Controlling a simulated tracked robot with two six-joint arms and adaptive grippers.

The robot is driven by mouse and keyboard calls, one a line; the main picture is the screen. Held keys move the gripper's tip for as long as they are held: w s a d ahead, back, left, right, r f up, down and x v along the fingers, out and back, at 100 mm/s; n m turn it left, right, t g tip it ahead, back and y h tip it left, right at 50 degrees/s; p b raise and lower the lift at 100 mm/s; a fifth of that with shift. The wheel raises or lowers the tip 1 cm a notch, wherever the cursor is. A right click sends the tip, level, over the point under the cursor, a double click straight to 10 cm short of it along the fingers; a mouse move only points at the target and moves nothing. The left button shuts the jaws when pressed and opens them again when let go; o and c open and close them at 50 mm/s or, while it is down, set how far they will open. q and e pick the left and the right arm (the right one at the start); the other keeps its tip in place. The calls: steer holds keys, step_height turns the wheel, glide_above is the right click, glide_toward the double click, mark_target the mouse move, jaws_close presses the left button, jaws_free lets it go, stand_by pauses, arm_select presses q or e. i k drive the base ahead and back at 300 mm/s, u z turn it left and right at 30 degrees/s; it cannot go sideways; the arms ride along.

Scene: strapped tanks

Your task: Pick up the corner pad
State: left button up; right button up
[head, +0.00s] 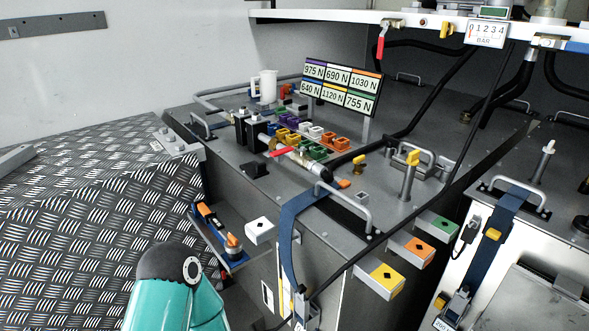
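I cannot tell for sure which thing is the corner pad. Several small coloured blocks sit in a cluster on the grey tank top, among them orange (334,141), green (316,152) and yellow (287,135) ones. A blue strap (290,223) runs over the front edge of this tank and down its side to a buckle (301,309). A second blue strap (506,214) crosses the right tank. Neither of my grippers is in view; only a teal arm link of mine with a dark cap shows at the bottom left.
A sign with newton values (342,87) stands behind the cluster. White, yellow (381,280), orange and green blocks jut from the tank's front side. A blue tray (222,240) holds orange-and-black items. Tread-plate (90,215) lies left.

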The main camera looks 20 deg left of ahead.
mark_target(254, 169)
steer(key=u, duration=0.4)
steer(key=i, duration=0.2)
steer(key=z, duration=2.5)
steer(key=k, duration=2.25)
steer(key=u, duration=1.15)
steer(key=i, duration=1)
steer(key=u, duration=0.05)
